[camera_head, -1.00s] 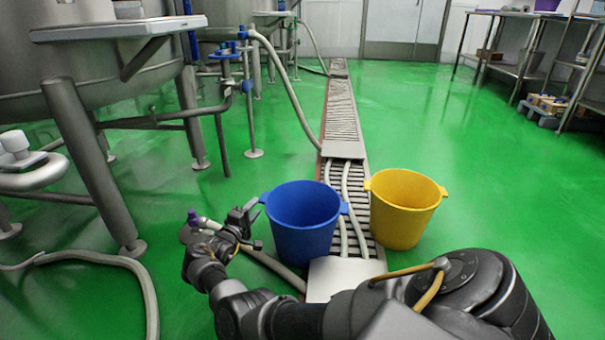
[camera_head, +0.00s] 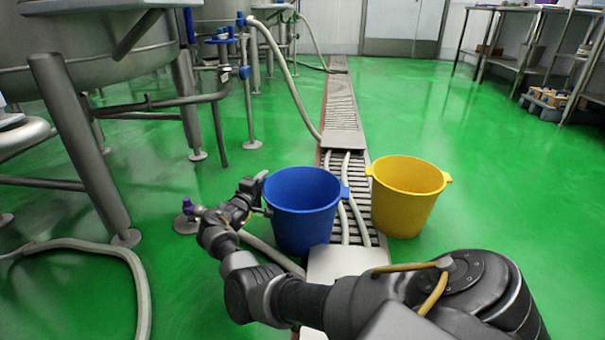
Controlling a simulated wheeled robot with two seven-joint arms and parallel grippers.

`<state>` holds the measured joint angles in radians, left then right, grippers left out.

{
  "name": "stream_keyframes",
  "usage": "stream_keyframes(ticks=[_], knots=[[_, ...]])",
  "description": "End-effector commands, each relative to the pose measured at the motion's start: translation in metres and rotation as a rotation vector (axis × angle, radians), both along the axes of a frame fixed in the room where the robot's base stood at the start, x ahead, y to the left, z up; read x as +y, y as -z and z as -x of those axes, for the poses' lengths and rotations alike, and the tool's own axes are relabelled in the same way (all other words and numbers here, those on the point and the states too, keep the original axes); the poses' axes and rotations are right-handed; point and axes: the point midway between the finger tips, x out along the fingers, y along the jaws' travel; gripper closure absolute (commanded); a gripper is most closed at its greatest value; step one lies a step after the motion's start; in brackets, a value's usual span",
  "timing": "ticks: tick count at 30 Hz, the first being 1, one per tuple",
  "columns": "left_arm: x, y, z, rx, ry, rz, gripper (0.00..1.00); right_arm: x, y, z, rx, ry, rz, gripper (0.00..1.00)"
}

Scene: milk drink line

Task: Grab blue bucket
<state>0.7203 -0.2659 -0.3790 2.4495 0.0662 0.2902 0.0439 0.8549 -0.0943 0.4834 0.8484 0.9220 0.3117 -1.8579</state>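The blue bucket (camera_head: 303,218) stands upright in the middle of the camera_head view, its left side over green floor and its right side at the drain channel. It looks empty. Its right handle shows at the rim; its left handle is hidden behind my gripper. My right gripper (camera_head: 255,190) is at the bucket's upper left side, by the left handle. Its fingers are small and seen from behind, so I cannot tell whether they are shut on the handle. My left gripper is not in view.
A yellow bucket (camera_head: 404,200) stands close to the right of the blue one. A drain channel (camera_head: 340,120) with hoses runs away behind them. Steel tanks on legs (camera_head: 85,145) and a floor hose (camera_head: 130,275) are at left. The green floor at right is clear up to the racks.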

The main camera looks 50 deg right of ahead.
Motion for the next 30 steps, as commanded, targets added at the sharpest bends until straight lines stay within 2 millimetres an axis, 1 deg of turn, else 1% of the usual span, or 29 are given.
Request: stream_keyframes(ticks=[2,10,30], knots=[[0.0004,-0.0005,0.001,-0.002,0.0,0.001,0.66,0.0002,-0.0003,0.0001,0.0,0.0,0.0,0.65],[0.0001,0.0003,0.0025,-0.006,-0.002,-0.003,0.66,0.0005,0.0,0.0002,0.0,0.0,0.0,1.0],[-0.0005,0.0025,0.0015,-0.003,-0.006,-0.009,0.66,0.0007,0.0005,0.0003,0.0,0.0,-0.001,1.0]])
